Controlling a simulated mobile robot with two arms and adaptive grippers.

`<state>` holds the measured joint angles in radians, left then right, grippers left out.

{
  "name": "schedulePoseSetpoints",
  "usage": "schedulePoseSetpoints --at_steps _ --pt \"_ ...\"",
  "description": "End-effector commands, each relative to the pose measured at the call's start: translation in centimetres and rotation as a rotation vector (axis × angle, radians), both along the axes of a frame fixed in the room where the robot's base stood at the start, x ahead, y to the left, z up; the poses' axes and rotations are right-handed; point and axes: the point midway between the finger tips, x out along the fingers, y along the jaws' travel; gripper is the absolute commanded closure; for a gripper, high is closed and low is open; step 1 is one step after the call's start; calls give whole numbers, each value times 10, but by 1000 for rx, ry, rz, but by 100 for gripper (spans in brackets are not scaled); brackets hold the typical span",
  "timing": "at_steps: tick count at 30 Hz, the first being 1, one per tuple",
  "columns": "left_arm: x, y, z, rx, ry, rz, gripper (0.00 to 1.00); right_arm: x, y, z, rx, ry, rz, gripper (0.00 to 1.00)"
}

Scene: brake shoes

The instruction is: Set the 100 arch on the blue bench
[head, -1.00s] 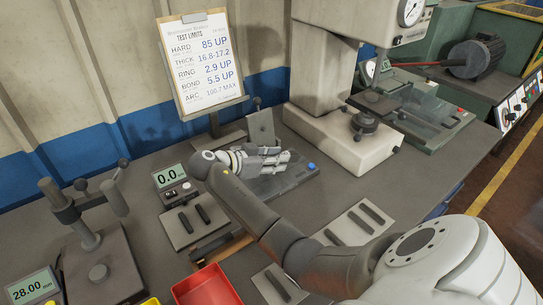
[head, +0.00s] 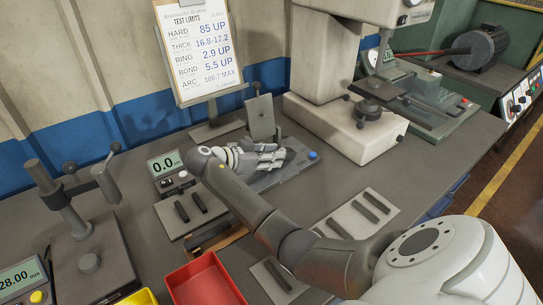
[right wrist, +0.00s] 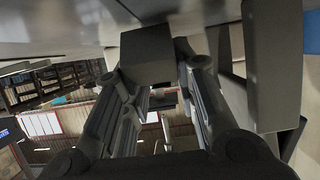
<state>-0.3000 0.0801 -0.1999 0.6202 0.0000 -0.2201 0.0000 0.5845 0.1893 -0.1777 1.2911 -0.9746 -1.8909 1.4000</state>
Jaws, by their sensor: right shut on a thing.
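My right gripper (head: 284,156) reaches low over a flat grey fixture (head: 262,180) with a blue button. In the right wrist view its two fingers close on a dark grey block (right wrist: 147,54), which shows between the fingertips. The block is hidden behind the hand in the head view, and I cannot read any mark on it. I cannot tell whether it touches the fixture. An upright grey plate (head: 261,117) stands just behind the hand. No part labelled 100 and no clearly blue bench can be made out. My left gripper is not in view.
A 0.0 display (head: 165,162) stands left of the hand. A plate with dark bars (head: 171,224), a red tray (head: 208,284) and a slotted plate (head: 345,221) lie nearer. A dial press (head: 331,120) stands behind right, a lever gauge (head: 92,262) at left, a limits board (head: 207,85) behind.

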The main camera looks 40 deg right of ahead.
Motion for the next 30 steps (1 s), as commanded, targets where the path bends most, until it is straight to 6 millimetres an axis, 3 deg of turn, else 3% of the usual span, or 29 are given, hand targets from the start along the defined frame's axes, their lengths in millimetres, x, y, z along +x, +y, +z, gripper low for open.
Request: schedulePoseSetpoints --at_steps 2,3,8,20,30 --pt "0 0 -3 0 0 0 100 0 0 -3 -1 -1 1 100" --pt "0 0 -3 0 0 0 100 0 0 -3 1 0 0 71" --pt "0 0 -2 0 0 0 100 0 0 -2 1 0 0 52" --pt "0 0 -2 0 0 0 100 0 0 -4 0 1 0 52" --pt "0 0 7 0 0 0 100 11 62 20 4 -2 3 52"
